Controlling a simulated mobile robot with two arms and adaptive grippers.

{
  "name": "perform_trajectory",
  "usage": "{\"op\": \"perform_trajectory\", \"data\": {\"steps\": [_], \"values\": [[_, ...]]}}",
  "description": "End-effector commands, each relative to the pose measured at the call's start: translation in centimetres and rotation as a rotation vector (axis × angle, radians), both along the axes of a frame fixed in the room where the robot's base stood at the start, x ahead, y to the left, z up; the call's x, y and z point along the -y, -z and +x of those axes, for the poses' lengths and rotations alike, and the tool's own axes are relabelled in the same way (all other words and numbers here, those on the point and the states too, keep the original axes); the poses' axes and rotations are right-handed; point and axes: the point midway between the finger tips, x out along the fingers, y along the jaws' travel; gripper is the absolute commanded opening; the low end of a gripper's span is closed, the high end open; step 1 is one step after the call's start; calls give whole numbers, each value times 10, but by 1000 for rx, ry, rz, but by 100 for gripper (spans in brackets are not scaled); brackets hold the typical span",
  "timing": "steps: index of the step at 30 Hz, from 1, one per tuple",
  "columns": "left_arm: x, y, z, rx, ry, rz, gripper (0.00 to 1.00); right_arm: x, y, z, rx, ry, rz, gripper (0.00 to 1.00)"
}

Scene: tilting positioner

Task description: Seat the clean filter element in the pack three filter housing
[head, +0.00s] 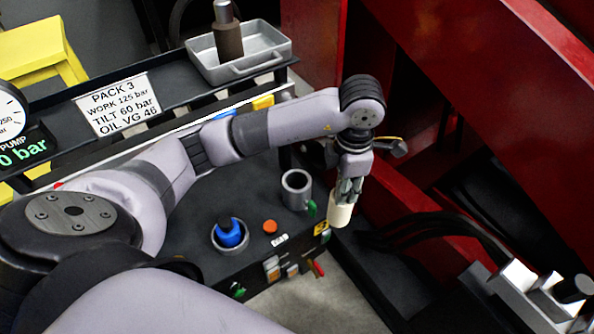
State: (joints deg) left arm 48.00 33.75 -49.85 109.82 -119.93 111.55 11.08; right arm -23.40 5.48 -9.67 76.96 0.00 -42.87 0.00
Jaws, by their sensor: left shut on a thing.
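My left gripper (348,190) points down and is shut on the clean filter element (340,214), a cream cylinder that hangs nearly upright below the fingers. A grey open-topped cup, which looks like the filter housing (297,203), stands on the dark power pack top, to the left of the held element. The element is apart from the cup in the picture; its height above the pack is hard to tell. My right gripper is not in view.
A grey tray (268,66) at the back holds a dark brown cylinder (228,42) with a grey upper part. A blue cap (229,236) in a round ring and an orange button (270,227) sit on the pack. Red steelwork (500,90) and black hoses (440,222) bound the right side.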

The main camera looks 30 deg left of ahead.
Motion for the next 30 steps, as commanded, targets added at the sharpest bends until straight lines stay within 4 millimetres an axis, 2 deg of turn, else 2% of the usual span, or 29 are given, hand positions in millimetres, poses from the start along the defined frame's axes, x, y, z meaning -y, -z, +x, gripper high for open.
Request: {"op": "perform_trajectory", "data": {"steps": [1,5,7,21,28,30], "values": [[1,14,0,-3,-58,-2,0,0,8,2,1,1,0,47],[-4,22,1,-8,-149,0,0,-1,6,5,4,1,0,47],[-13,22,5,-8,-166,1,0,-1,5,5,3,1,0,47],[-125,21,51,-8,-165,1,0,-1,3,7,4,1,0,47],[-169,21,69,-9,-163,1,0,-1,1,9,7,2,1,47],[-166,39,67,-14,-157,-3,0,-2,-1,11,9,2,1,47]]}}
